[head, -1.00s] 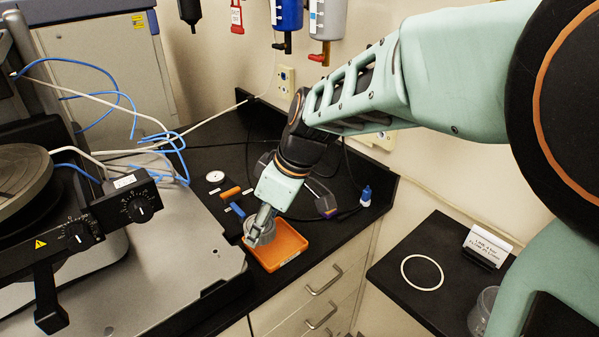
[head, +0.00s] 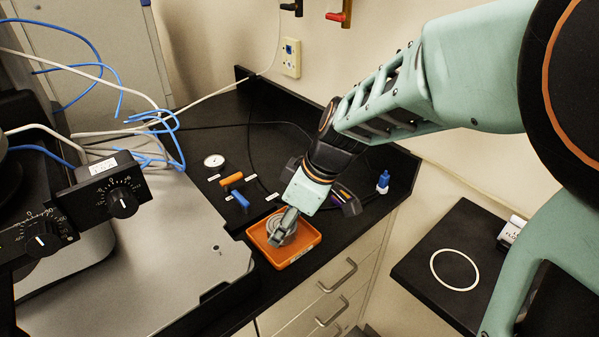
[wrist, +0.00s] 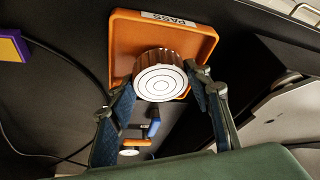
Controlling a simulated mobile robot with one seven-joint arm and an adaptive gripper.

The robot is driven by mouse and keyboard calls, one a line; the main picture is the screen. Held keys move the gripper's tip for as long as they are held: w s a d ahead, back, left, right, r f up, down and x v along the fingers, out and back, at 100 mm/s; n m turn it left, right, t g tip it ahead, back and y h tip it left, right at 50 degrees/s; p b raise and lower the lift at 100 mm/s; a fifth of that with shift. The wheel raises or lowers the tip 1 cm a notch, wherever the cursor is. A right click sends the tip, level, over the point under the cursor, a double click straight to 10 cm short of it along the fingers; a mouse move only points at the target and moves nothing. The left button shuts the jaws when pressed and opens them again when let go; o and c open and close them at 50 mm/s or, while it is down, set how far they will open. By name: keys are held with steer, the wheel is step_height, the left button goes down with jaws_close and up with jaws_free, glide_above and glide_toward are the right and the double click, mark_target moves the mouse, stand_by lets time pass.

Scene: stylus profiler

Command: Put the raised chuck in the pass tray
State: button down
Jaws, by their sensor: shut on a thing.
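The raised chuck (wrist: 160,78) is a round grey metal block with a white top marked by concentric rings. In the head view the chuck (head: 283,226) is partly hidden by my gripper (head: 279,232). The pass tray (head: 306,245) is a shallow orange tray on the black bench. The wrist view shows the tray (wrist: 125,35) with a PASS label on its rim. My gripper (wrist: 165,98) is shut on the chuck, one finger on each side. The chuck is over or inside the tray; I cannot tell whether it touches the tray floor.
Orange (head: 231,180) and blue (head: 240,199) handled items and a small white dial (head: 214,161) lie behind the tray. A blue-capped bottle (head: 383,182) stands right of my wrist. The profiler's grey base (head: 165,250) is close on the left. A side table (head: 470,230) holds a white ring.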

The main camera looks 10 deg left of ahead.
steer(key=shift+w+f, duration=0.15)
steer(key=shift+f, duration=0.1)
steer(key=shift+f, duration=0.1)
steer(key=c, duration=1)
jaws_free()
steer(key=p+v, duration=0.5)
steer(key=v, duration=0.7)
steer(key=shift+r+p, duration=0.2)
steer(key=shift+p, duration=0.2)
